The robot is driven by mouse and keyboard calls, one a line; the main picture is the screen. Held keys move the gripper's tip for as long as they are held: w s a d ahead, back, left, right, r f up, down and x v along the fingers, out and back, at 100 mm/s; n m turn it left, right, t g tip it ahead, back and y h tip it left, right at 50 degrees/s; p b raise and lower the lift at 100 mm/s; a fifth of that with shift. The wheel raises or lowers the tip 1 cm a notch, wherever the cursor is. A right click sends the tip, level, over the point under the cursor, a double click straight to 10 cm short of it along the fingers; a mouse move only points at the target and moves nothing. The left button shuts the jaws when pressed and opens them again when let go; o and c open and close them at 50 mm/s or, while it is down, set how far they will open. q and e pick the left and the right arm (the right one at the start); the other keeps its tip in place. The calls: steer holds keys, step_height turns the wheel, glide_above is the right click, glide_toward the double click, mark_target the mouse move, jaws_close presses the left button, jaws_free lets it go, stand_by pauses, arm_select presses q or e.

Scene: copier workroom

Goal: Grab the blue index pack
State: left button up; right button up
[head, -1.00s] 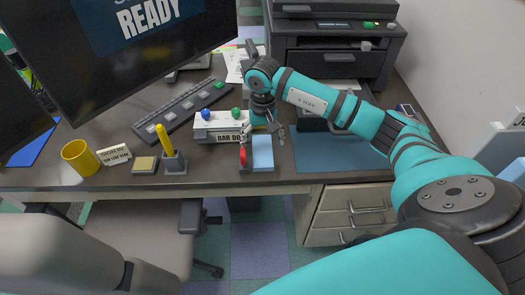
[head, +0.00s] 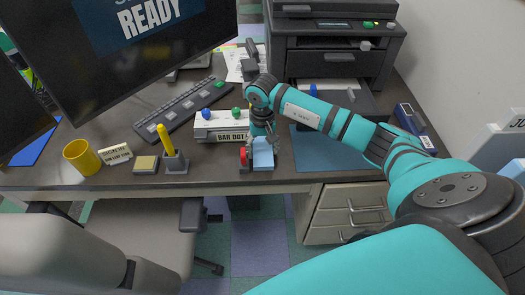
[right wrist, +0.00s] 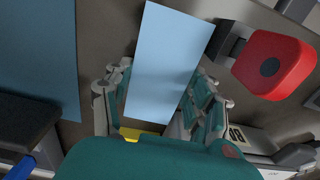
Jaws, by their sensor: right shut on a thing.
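The blue index pack (head: 263,155) is a light blue block near the front edge of the desk, just right of a red-wheeled black thing. It also shows in the right wrist view (right wrist: 168,60) as a pale blue slab between the fingers. My right gripper (head: 264,134) comes down over the pack from above and is shut on it, with one finger on each side in the right wrist view (right wrist: 160,98). Whether the pack is clear of the desk I cannot tell. My left gripper is not in view.
The red-wheeled thing (head: 244,154) stands close beside the pack. A white box (head: 212,127) with lettering lies behind it. A blue mat (head: 330,150) is to the right. A yellow mug (head: 80,157) and a yellow upright thing in a holder (head: 176,163) are to the left.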

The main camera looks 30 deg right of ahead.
steer(key=shift+c, duration=0.8)
